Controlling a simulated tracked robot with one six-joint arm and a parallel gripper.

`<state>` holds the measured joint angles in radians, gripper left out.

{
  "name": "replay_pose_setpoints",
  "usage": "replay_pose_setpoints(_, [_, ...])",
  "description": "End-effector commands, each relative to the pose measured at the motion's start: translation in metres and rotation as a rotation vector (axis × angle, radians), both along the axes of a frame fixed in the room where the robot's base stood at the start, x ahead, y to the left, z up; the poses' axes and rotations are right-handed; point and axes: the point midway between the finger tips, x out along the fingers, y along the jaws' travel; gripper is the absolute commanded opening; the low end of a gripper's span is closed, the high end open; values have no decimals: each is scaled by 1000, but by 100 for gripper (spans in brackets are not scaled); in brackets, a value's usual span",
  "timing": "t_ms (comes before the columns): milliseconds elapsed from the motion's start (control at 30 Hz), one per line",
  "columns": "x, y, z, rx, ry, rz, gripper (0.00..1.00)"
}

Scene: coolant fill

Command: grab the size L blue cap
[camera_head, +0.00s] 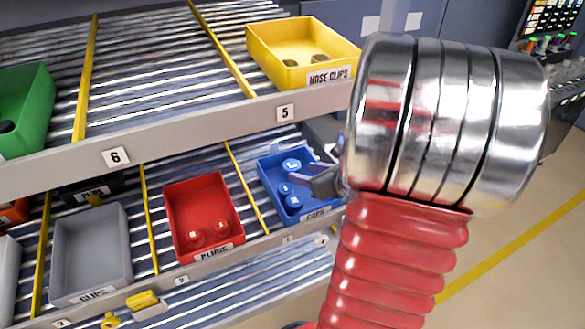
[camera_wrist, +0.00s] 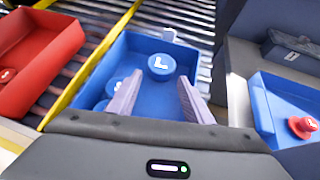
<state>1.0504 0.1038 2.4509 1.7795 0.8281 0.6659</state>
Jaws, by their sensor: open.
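The blue size L cap (camera_head: 291,165) lies toward the back of the blue bin labelled CAPS (camera_head: 318,214). In the wrist view the cap (camera_wrist: 161,66), with a white L on top, shows just beyond the fingertips, near the bin's far wall. Two other blue caps (camera_head: 286,189) (camera_head: 293,202) lie nearer the bin's front; in the wrist view they are partly behind the left finger. My gripper (camera_wrist: 160,82) is open and empty, its two fingers over the bin on either side of a line to the L cap. In the head view my gripper (camera_head: 322,182) reaches in from the right.
A red PLUGS bin (camera_head: 200,190) stands left of the blue bin, past a yellow divider (camera_head: 246,187). The upper shelf's front rail (camera_head: 230,119) and the yellow HOSE CLIPS bin (camera_head: 300,45) are above. Another blue container (camera_wrist: 268,100) with a red piece shows at right in the wrist view.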

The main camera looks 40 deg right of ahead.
Motion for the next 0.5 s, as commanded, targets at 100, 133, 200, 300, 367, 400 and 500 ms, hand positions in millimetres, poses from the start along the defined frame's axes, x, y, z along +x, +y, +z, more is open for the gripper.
replay_pose_setpoints(100, [6,0,-4,-1,1,0,46])
replay_pose_setpoints(133, [6,0,-4,0,1,0,46])
replay_pose_setpoints(200, [6,-1,-4,0,1,-1,46])
replay_pose_setpoints(300, [6,-1,-4,-1,1,-2,46])
replay_pose_setpoints(367, [6,-1,-4,-1,1,-2,46])
replay_pose_setpoints(400, [6,-1,-4,-1,1,-2,46])
replay_pose_setpoints(500, [8,-1,-5,0,1,-1,46])
